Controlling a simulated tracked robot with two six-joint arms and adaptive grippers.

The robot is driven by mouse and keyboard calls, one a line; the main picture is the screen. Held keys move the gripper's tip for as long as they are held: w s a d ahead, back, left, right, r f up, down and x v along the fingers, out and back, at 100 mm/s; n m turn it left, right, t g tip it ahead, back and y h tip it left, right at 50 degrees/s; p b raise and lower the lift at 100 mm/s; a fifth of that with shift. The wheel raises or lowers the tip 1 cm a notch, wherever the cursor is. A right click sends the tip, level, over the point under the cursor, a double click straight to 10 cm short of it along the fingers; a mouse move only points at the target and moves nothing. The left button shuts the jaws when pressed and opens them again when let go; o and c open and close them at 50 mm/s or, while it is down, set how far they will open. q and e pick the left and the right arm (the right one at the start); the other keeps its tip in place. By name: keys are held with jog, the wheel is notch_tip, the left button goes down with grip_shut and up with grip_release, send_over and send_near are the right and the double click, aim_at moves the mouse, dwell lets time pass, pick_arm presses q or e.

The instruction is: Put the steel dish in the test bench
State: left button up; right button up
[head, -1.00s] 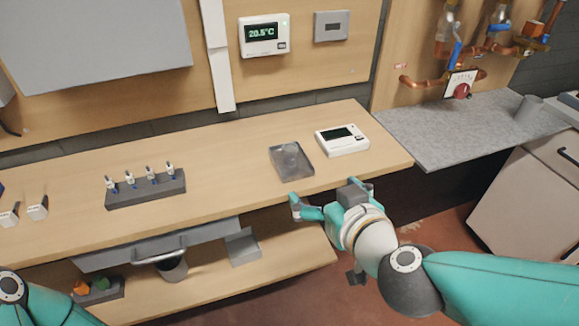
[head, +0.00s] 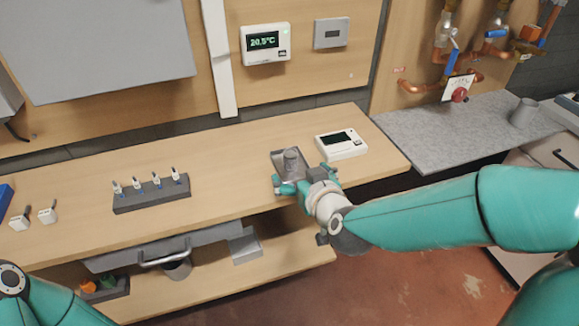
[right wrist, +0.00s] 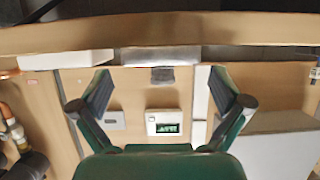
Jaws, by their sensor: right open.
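The steel dish (head: 278,157), a shallow grey square tray, lies on the wooden bench, left of the white meter. A grey shape shows inside it; I cannot tell whether this is an object or a reflection. My right gripper (head: 284,187) is open at the dish's near edge, partly covering it; I cannot tell whether they touch. In the right wrist view the spread fingers (right wrist: 160,100) have nothing between them, and the dish (right wrist: 160,55) shows edge-on beyond. A grey-topped bench (head: 440,135) under copper pipes stands at right; I cannot tell whether it is the test bench. My left gripper is out of view.
The white meter (head: 342,145) stands close right of the dish. A dark rack (head: 152,195) with several small items is at left. A wall thermostat (head: 265,43) hangs behind. A grey cup (head: 524,112) stands on the right bench. Bench top between rack and dish is clear.

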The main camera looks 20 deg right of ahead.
aim_at(294, 165)
jog(key=x, duration=0.4)
jog(key=shift+w+a, duration=0.1)
jog(key=shift+w, duration=0.35)
jog(key=c, duration=1.2)
jog(key=shift+r, duration=0.15)
jog(key=shift+c, duration=0.9)
jog(key=shift+r, duration=0.1)
